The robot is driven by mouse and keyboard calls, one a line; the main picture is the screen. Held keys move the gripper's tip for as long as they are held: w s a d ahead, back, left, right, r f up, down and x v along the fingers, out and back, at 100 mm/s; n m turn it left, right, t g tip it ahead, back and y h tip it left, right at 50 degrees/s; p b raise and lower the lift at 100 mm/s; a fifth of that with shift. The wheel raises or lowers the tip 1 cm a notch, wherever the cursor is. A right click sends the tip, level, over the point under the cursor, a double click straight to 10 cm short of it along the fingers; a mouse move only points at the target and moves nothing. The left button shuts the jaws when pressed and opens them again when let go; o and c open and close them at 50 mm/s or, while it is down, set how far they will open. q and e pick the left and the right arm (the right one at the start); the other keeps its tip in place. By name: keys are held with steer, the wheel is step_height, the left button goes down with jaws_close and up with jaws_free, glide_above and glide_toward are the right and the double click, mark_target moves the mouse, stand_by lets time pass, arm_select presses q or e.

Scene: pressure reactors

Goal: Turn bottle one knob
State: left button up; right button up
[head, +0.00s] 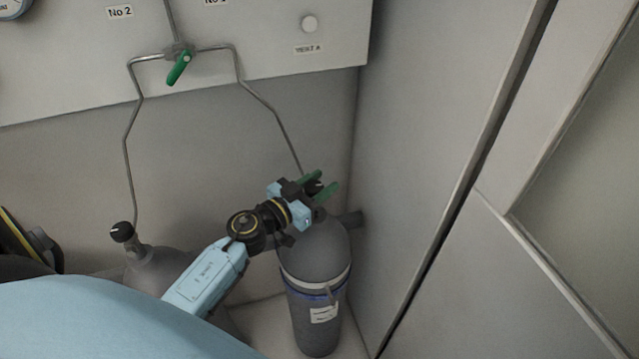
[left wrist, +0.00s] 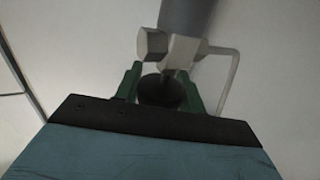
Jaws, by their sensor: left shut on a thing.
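A grey gas bottle (head: 316,255) with a white and blue band stands at the right, by the cabinet wall. Its black knob (left wrist: 163,90) shows in the left wrist view, beside the pale metal valve body (left wrist: 180,50). My left gripper (head: 320,187) is at the top of this bottle, with its green fingers on either side of the knob. The gripper also shows in the left wrist view (left wrist: 160,92), shut on the knob. The arm and gripper partly hide the valve in the head view. My right gripper is not in view.
A second grey bottle with a black knob (head: 122,231) stands at the left, partly behind my arm. Thin metal pipes (head: 262,100) run from both bottles to a green-handled valve (head: 179,68) on the panel. The cabinet wall (head: 430,130) is close on the right.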

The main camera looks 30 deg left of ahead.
arm_select(q)
steer(key=shift+m+h, duration=0.3)
steer(key=shift+h, duration=0.1)
steer(key=m+g+h, duration=0.1)
steer(key=m+h, duration=0.1)
steer(key=h, duration=0.1)
steer(key=shift+d, duration=0.1)
steer(key=shift+s+d+m+g+h, duration=0.1)
steer(key=shift+m+g+h, duration=0.8)
steer(key=shift+h, duration=0.3)
steer(key=shift+f+m+g+h, duration=0.1)
steer(key=shift+m+g+h, duration=0.8)
steer(key=shift+h, duration=0.2)
steer(key=shift+s+d+m+g+h+b, duration=0.15)
steer(key=shift+m+g+h+b, duration=0.65)
steer(key=shift+m+g+b, duration=0.15)
steer(key=m+g+h+b, duration=0.1)
steer(key=m+g+b, duration=0.2)
steer(key=g+b, duration=0.1)
steer(key=s+m+g+h+b, duration=0.1)
steer(key=m+g+b, duration=0.2)
steer(key=g+b, duration=0.2)
steer(key=m+g+h+b, duration=0.1)
steer(key=m+g+b, duration=0.3)
steer(key=g+b, duration=0.1)
steer(key=shift+s+d+g, duration=0.25)
steer(key=shift+g, duration=0.4)
steer(key=shift+m+g+b, duration=0.25)
steer(key=shift+g+b, duration=0.15)
steer(key=shift+b, duration=0.15)
